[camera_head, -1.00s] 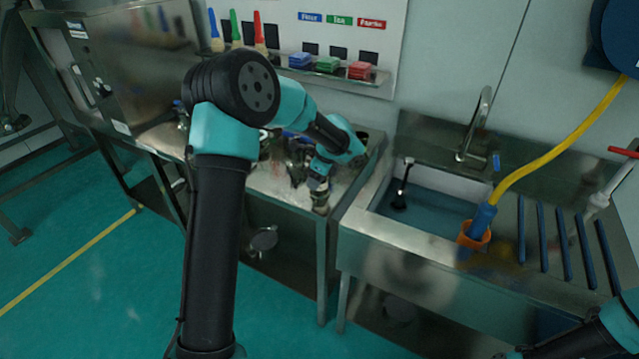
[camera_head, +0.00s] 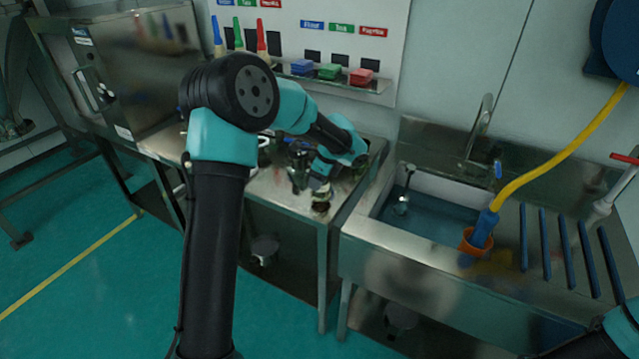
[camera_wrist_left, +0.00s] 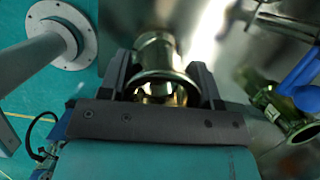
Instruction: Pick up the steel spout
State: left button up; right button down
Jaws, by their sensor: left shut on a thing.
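The steel spout (camera_wrist_left: 158,58) is a shiny, short metal tube with a flared rim. In the left wrist view it sits between the two dark fingers of my left gripper (camera_wrist_left: 160,85), which is shut on it. In the head view my left gripper (camera_head: 318,185) is small and dark over the steel table, and the spout (camera_head: 321,204) shows just below it near the table's front right corner. I cannot tell whether the spout touches the table. Only part of my right arm shows at the lower right edge; its gripper is out of view.
The steel table (camera_head: 285,192) carries other metal parts near the gripper. A greenish metal fitting (camera_wrist_left: 285,115) lies at right in the wrist view. A sink (camera_head: 425,215) with a blue-and-orange hose nozzle (camera_head: 478,235) stands to the right. A shelf (camera_head: 345,82) hangs behind.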

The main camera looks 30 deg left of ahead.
pick_arm(q)
jog(key=shift+r, duration=0.55)
jog(key=shift+s+d+r, duration=0.15)
jog(key=shift+s+r, duration=0.05)
jog(key=shift+s, duration=0.05)
jog(key=s+d+r, duration=0.1)
jog(key=s+d, duration=0.7)
jog(key=s, duration=0.5)
jog(key=shift+r, duration=0.15)
